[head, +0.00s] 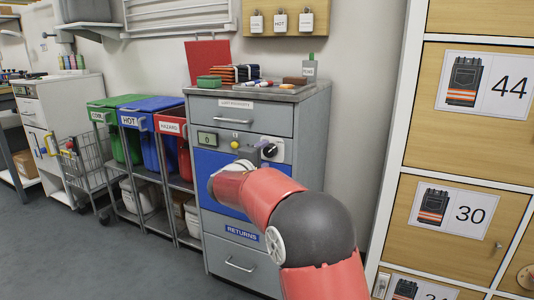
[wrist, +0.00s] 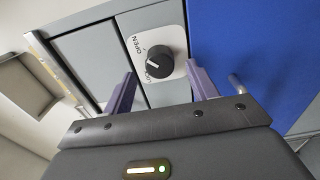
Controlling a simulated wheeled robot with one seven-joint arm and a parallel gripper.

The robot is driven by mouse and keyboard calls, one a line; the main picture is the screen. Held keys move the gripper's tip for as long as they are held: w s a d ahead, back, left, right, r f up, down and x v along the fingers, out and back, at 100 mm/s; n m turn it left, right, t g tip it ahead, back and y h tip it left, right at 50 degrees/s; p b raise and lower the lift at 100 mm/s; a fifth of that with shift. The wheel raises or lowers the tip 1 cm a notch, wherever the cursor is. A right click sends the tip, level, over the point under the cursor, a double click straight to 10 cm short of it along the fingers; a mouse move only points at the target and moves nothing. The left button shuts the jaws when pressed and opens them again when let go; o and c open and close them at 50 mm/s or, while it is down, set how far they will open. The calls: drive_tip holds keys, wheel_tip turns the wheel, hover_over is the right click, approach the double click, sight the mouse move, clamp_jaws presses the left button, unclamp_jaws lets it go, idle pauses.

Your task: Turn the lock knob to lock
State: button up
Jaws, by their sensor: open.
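The lock knob (wrist: 159,60) is a round black knob with a white pointer line on a pale plate marked OPEN and LOCK. In the wrist view the pointer lies toward the left, between the two words; I cannot tell exactly which it marks. The knob (head: 269,150) also shows in the head view, on the grey cabinet front. My gripper (wrist: 162,92) is open, its two purple fingers apart on either side below the knob in the wrist view, with nothing between them. In the head view my arm hides part of the blue panel, and the fingers barely show.
The grey cabinet (head: 312,125) has a drawer (head: 240,115) above, a yellow button (head: 235,144) left of the knob and a RETURNS label (head: 242,233) below. Green, blue and red bins stand left. Numbered lockers (head: 465,95) stand right. A metal handle (wrist: 236,84) sticks out right of the fingers.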

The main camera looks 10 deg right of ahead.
sight(268, 153)
drive_tip(key=shift+x, duration=1.6)
drive_tip(key=shift+c, duration=0.5)
drive_tip(key=c, duration=0.9)
